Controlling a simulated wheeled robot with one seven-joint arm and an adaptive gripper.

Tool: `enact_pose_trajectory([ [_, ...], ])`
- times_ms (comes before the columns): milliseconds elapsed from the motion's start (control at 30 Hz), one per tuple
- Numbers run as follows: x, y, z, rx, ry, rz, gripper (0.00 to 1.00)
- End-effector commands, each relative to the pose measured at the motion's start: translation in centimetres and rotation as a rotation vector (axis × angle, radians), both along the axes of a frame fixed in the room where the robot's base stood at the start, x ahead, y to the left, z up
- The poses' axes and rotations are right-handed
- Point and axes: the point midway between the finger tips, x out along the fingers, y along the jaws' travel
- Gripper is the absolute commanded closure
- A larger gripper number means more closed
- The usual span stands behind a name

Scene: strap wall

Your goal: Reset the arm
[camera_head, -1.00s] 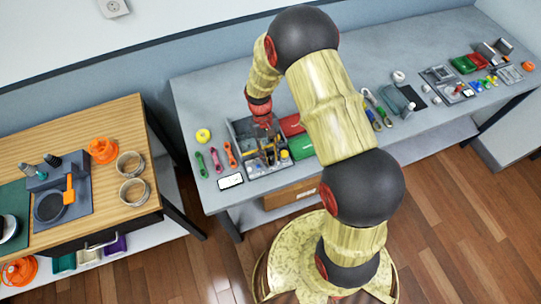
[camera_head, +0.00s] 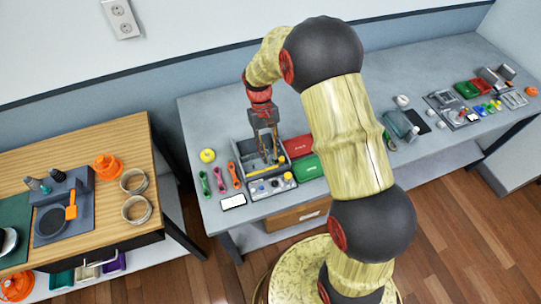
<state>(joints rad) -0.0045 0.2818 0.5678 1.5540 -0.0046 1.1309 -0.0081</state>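My gripper (camera_head: 266,150) points down over a grey open bin (camera_head: 248,157) on the grey workbench (camera_head: 215,121). Its dark fingers show as two long parts side by side with a narrow gap. Whether anything is between them is too small to tell. The bin holds a yellow item (camera_head: 266,167) and others that I cannot make out.
Left of the bin lie green, pink and red straps, a yellow roll (camera_head: 208,155) and a white phone-like slab (camera_head: 233,201). Red (camera_head: 298,146) and green (camera_head: 308,168) boxes stand to its right. A wooden table (camera_head: 110,136) is at the left.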

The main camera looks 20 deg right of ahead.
Motion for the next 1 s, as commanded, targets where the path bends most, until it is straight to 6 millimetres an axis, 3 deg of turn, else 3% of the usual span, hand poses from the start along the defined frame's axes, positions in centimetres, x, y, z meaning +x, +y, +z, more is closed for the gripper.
enact_pose_trajectory([
  [500,0.3,0.0,-0.2,0.0,-0.014,-0.001,0.73],
  [667,-2.2,0.0,-1.1,0.0,0.003,-0.003,0.73],
  [1000,-6.5,0.0,5.5,0.0,-0.161,-0.008,0.73],
])
